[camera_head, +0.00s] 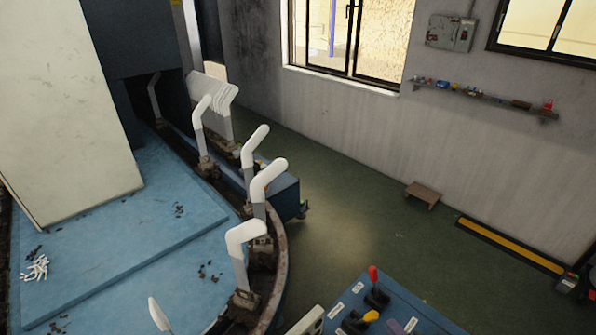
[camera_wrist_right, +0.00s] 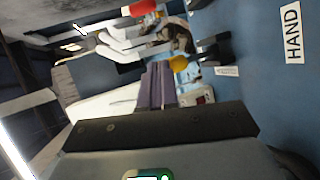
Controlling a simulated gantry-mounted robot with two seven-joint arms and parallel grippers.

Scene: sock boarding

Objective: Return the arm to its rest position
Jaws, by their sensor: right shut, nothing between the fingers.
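My right gripper (camera_head: 410,325) shows only as small purple-grey fingertips at the bottom edge of the head view, over the blue control panel (camera_head: 345,290). In the right wrist view its two purple fingers (camera_wrist_right: 157,85) lie together, with nothing held between them. They appear close to the yellow knob (camera_wrist_right: 180,63) on the panel; I cannot tell the exact gap. Most of my right arm is out of the head view. My left gripper is not in view.
The red-knobbed lever (camera_head: 373,275) stands up from the panel. White foot-shaped forms (camera_head: 245,235) stand along a curved rail on the blue machine (camera_head: 150,240). White scraps (camera_head: 36,268) lie on its top. The green floor (camera_head: 340,215) beyond is mostly clear, with a small wooden step (camera_head: 422,194).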

